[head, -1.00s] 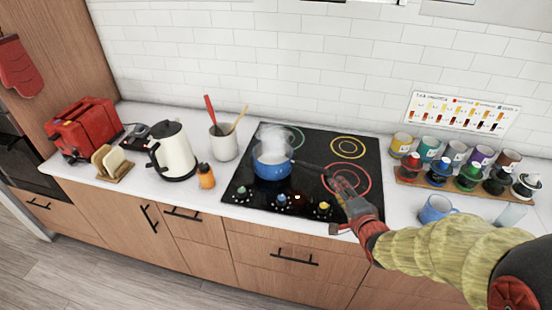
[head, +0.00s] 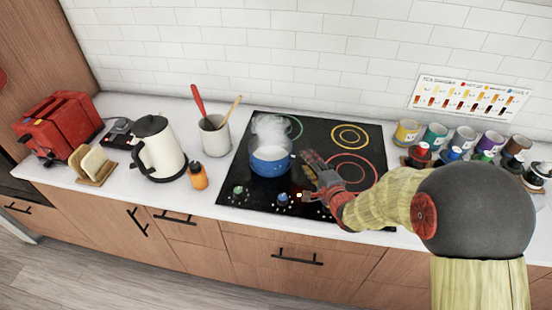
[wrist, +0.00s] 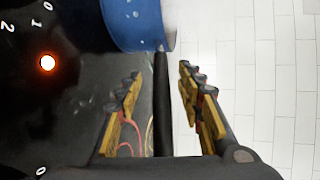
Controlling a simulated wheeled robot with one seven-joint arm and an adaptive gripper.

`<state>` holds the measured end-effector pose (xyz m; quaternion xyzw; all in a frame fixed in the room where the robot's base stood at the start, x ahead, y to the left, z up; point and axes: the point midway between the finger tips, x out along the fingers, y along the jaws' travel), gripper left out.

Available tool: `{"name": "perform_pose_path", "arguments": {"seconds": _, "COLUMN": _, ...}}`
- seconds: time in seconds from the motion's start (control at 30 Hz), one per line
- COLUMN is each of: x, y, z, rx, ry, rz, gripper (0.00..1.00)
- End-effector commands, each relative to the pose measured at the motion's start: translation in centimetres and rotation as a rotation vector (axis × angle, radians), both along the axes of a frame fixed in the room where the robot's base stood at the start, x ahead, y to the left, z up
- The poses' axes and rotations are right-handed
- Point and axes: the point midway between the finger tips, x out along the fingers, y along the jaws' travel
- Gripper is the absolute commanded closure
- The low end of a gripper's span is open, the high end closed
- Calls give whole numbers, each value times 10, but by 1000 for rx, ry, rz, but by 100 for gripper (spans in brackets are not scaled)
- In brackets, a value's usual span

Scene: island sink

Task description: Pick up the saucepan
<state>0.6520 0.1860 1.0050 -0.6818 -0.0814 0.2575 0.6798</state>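The saucepan (head: 270,162) is blue with white specks and steams on the black cooktop, upright. Its pot also shows at the top of the wrist view (wrist: 136,24). Its thin black handle (wrist: 162,100) runs down the wrist view between my two fingers. My gripper (head: 309,172) is just right of the pot in the head view, over the handle, which it mostly hides there. In the wrist view my gripper (wrist: 158,88) is open, with one yellow-padded finger on each side of the handle. I see gaps between fingers and handle; contact is not visible.
The cooktop (head: 237,190) has coloured rings and front knobs. A utensil pot (head: 215,137), orange bottle (head: 198,177) and cream kettle (head: 160,150) stand to the left. Several paint pots and cups, including a teal cup (head: 435,135), stand to the right. The tiled wall is behind.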

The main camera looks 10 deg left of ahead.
Motion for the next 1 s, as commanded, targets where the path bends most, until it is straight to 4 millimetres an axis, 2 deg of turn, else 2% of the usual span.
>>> {"name": "perform_pose_path", "arguments": {"seconds": 0.13, "x": 12, "y": 7, "z": -3, "rx": -1, "ry": 0, "rz": 1, "gripper": 62}}
{"name": "perform_pose_path", "arguments": {"seconds": 0.4, "x": 14, "y": 8, "z": -3, "rx": 0, "ry": -1, "rz": 0, "gripper": 63}}
{"name": "perform_pose_path", "arguments": {"seconds": 1.0, "x": 14, "y": 7, "z": -3, "rx": -1, "ry": 0, "rz": 0, "gripper": 97}}
